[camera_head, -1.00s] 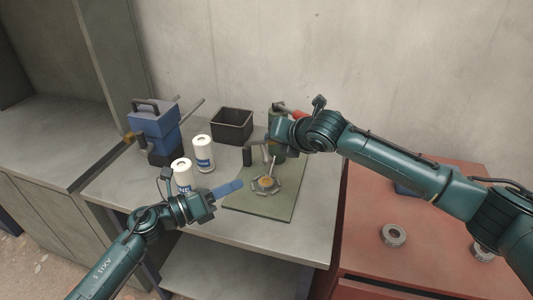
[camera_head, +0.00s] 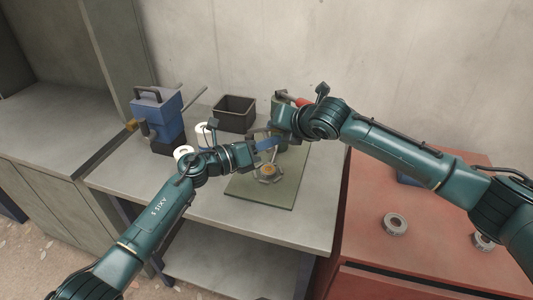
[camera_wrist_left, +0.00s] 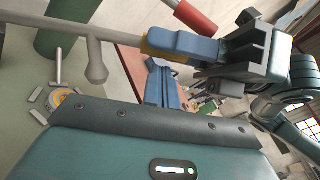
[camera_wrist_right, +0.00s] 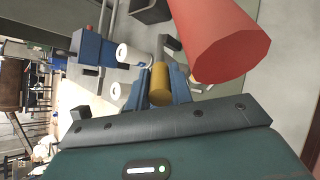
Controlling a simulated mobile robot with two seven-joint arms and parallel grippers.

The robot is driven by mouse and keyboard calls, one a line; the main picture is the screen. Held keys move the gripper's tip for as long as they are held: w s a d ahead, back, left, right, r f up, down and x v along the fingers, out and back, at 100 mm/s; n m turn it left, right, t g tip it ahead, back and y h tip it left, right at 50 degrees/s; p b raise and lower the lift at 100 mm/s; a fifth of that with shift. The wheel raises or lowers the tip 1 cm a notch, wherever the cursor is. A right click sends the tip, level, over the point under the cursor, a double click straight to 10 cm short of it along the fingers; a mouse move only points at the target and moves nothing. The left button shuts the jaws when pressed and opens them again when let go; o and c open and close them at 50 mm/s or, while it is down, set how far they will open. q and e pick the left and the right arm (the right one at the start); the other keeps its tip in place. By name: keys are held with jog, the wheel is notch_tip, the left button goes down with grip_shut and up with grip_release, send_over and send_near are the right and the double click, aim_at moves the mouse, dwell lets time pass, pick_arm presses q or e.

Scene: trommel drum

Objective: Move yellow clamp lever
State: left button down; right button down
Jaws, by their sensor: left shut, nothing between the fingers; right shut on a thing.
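The yellow clamp lever shows its yellow grip (camera_wrist_right: 160,84) between the fingers of my right gripper (camera_wrist_right: 162,92) in the right wrist view. The left wrist view also shows the yellow grip (camera_wrist_left: 165,52) between these blue fingers, beside a grey bar with a rounded knob (camera_wrist_left: 97,72). My right gripper is shut on the lever. In the head view the yellow grip cannot be made out behind the arms. My left gripper (camera_head: 268,143) is shut and empty, close to the right gripper and above the board. Its fingers (camera_wrist_left: 166,88) lie together in the left wrist view.
A red handle (camera_wrist_right: 218,42) is close beside the right gripper. A grey clamp star with an orange centre (camera_head: 268,174) lies on the green board (camera_head: 285,190). A black bin (camera_head: 234,113), white canisters (camera_head: 203,132) and a blue machine (camera_head: 157,115) stand around.

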pick_arm(q)
jog(key=shift+w+r, duration=0.1)
jog(key=shift+r, duration=0.05)
pick_arm(e)
jog(key=shift+r, duration=0.1)
jog(key=shift+a, duration=0.1)
jog(key=c, duration=1.3)
grip_release()
jog(key=shift+f, duration=0.2)
pick_arm(q)
jog(key=shift+w+a+r, duration=0.1)
jog(key=shift+w+r, duration=0.2)
jog(key=shift+r, duration=0.2)
jog(key=shift+w+a+r, duration=0.1)
jog(key=shift+w+r, duration=0.2)
jog(key=shift+r, duration=0.2)
pick_arm(e)
jog(key=shift+o, duration=0.2)
